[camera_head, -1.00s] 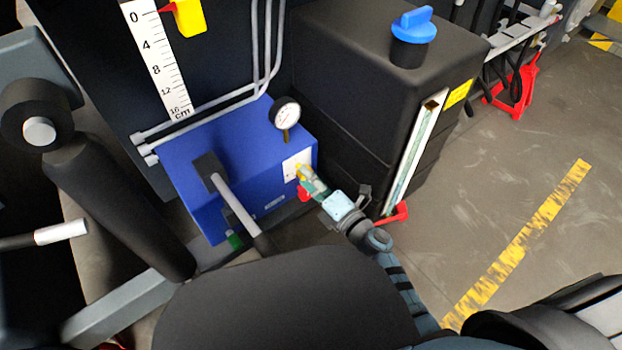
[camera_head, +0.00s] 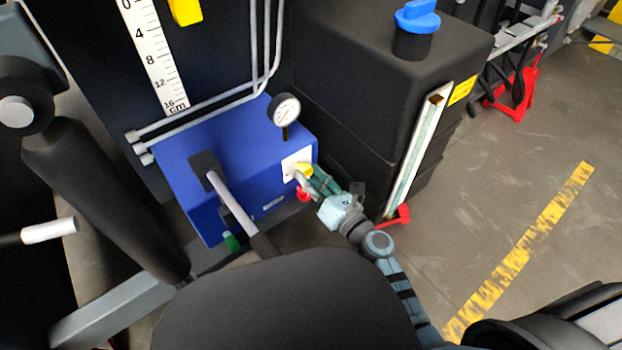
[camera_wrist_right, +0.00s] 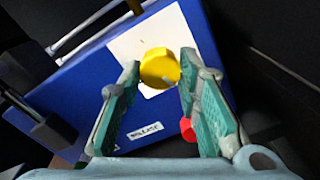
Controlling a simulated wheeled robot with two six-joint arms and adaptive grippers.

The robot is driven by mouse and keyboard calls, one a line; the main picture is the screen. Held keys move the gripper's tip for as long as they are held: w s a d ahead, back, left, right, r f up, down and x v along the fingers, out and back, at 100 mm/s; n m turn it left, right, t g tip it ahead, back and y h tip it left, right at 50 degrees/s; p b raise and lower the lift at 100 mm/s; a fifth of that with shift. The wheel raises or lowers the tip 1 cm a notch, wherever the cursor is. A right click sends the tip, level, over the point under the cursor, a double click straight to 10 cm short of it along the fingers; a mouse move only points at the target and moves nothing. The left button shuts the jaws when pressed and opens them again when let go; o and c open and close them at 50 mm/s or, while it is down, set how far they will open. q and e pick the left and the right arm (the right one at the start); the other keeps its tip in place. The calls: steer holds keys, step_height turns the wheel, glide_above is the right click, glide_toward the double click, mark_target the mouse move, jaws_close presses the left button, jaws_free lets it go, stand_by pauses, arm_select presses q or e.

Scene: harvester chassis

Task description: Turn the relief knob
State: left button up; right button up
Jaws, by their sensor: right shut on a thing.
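The relief knob is a yellow round knob (camera_wrist_right: 160,68) on a white plate (camera_wrist_right: 128,42) on the front of a blue box (camera_head: 196,141). The knob also shows in the head view (camera_head: 304,169), partly covered by my fingers. My right gripper (camera_head: 309,183) reaches the box front from the lower right. In the wrist view its two green-padded fingers (camera_wrist_right: 160,82) lie on either side of the knob, shut on it. A small label (camera_wrist_right: 145,131) is on the blue face beside the plate. My left gripper is not in view.
A pressure gauge (camera_head: 286,110) stands on the box above the knob. A lever with a grey shaft (camera_head: 230,198) rises left of it. A black tank (camera_head: 352,80) with a blue cap (camera_head: 417,17) is at the right. A black seat (camera_head: 285,300) fills the front.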

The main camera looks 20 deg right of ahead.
steer(key=shift+n, duration=0.3)
steer(key=o, duration=1.1)
steer(key=shift+o, duration=0.2)
steer(key=v, duration=1.2)
